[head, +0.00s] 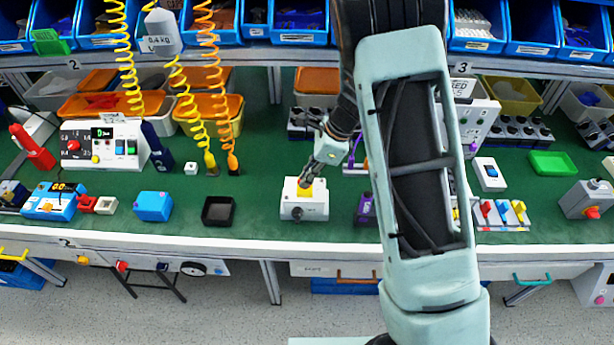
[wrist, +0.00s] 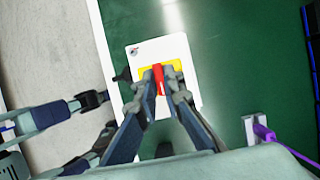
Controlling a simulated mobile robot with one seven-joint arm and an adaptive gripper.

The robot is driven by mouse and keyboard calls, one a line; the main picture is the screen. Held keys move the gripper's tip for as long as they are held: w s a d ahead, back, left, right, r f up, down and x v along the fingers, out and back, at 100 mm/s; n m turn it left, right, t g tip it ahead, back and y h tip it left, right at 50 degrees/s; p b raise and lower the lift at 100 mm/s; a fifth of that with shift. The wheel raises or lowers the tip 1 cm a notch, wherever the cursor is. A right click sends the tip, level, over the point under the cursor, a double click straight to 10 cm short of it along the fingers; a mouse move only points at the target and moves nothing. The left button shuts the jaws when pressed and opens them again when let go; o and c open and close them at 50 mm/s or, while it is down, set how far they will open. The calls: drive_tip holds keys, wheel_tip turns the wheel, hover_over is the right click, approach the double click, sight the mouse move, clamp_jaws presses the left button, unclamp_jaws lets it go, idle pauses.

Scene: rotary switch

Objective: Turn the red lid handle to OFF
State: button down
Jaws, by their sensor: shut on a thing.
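A white box (head: 304,208) with a yellow plate on top stands near the bench's front edge, left of my arm in the head view. In the wrist view the box (wrist: 181,48) shows the yellow plate (wrist: 179,68) with a narrow red handle (wrist: 158,78) on it. My gripper (wrist: 160,90) is shut on the red handle, one finger on each side. In the head view my gripper (head: 308,181) comes down onto the box from above and hides the handle. Any OFF marking is too small to read.
A black tray (head: 218,211) and a blue box (head: 153,206) stand to the left on the green bench (head: 265,205). A purple object (head: 365,208) stands close on the right. A grey box with a red knob (head: 592,212) is far right. Coiled hoses (head: 205,110) hang at the left.

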drive_tip(key=shift+n, duration=0.4)
drive_tip(key=n+g, duration=0.1)
drive_tip(key=n, duration=0.1)
drive_tip(key=n+g, duration=0.1)
drive_tip(key=n, duration=0.1)
drive_tip(key=shift+w+n+h+b, duration=0.2)
drive_tip(key=shift+n+h+b, duration=0.1)
drive_tip(key=shift+b, duration=0.05)
drive_tip(key=n, duration=0.2)
drive_tip(key=n+g+h, duration=0.1)
drive_tip(key=n, duration=0.2)
drive_tip(key=shift+w+a+g+b, duration=0.1)
drive_tip(key=shift+g+b, duration=0.2)
drive_tip(key=shift+b, duration=0.1)
drive_tip(key=n+h, duration=0.1)
drive_tip(key=n, duration=0.3)
drive_tip(key=shift+a+g, duration=0.1)
drive_tip(key=shift+g, duration=0.3)
drive_tip(key=shift+n+h+b, duration=0.45)
drive_tip(key=shift+n+h, duration=0.45)
drive_tip(key=shift+n, duration=0.9)
drive_tip(key=shift+a, duration=0.1)
drive_tip(key=c, duration=2)
unclamp_jaws()
drive_tip(key=shift+c, duration=0.2)
